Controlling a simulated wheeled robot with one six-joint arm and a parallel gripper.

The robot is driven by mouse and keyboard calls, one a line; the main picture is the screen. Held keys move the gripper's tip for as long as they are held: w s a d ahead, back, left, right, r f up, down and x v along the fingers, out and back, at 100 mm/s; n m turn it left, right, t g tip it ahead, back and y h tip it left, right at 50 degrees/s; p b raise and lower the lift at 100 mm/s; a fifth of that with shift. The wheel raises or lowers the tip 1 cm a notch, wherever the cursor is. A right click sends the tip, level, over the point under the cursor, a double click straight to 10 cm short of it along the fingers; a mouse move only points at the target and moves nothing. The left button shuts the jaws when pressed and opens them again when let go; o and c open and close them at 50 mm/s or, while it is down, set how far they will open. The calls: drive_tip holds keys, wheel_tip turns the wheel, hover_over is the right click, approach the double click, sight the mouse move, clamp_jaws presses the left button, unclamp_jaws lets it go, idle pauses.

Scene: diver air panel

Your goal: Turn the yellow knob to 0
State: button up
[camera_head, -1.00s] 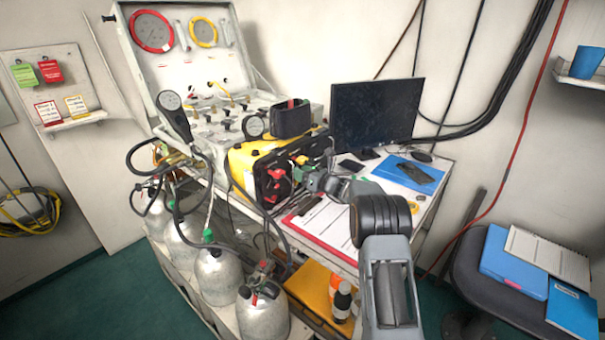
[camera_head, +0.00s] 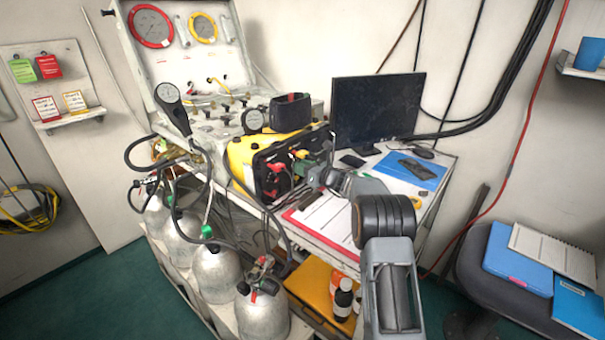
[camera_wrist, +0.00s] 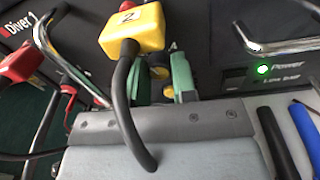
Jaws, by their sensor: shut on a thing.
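The yellow knob (camera_wrist: 160,72) is on the dark panel in the wrist view, between my green fingertips. My gripper (camera_wrist: 162,80) is shut on it, with one finger on each side. Much of the knob is hidden by the fingers and by a yellow plug marked 2 (camera_wrist: 132,30) with a thick black cable in front. Its pointer and scale cannot be read. In the head view my gripper (camera_head: 316,168) reaches into the open black case with a yellow shell (camera_head: 240,165); the knob is too small to make out there.
A red plug (camera_wrist: 22,62) and looping cables are left of my gripper. A green power light (camera_wrist: 264,69) glows at right. In the head view, a monitor (camera_head: 375,108) stands behind, a clipboard (camera_head: 325,222) lies in front, and air cylinders (camera_head: 215,275) stand at left.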

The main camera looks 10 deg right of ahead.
drive_tip(key=n+b, duration=0.4)
drive_tip(key=b, duration=0.1)
drive_tip(key=n+b, duration=0.2)
drive_tip(key=b, duration=0.1)
drive_tip(key=shift+f, duration=0.3)
drive_tip(key=n+b, duration=0.3)
drive_tip(key=b, duration=0.1)
drive_tip(key=shift+r+h, duration=0.1)
drive_tip(key=shift+h, duration=0.2)
drive_tip(key=shift+r+n+b, duration=0.15)
drive_tip(key=shift+n+b, duration=1)
drive_tip(key=shift+n, duration=0.35)
drive_tip(key=shift+r, duration=0.1)
drive_tip(key=o, duration=0.9)
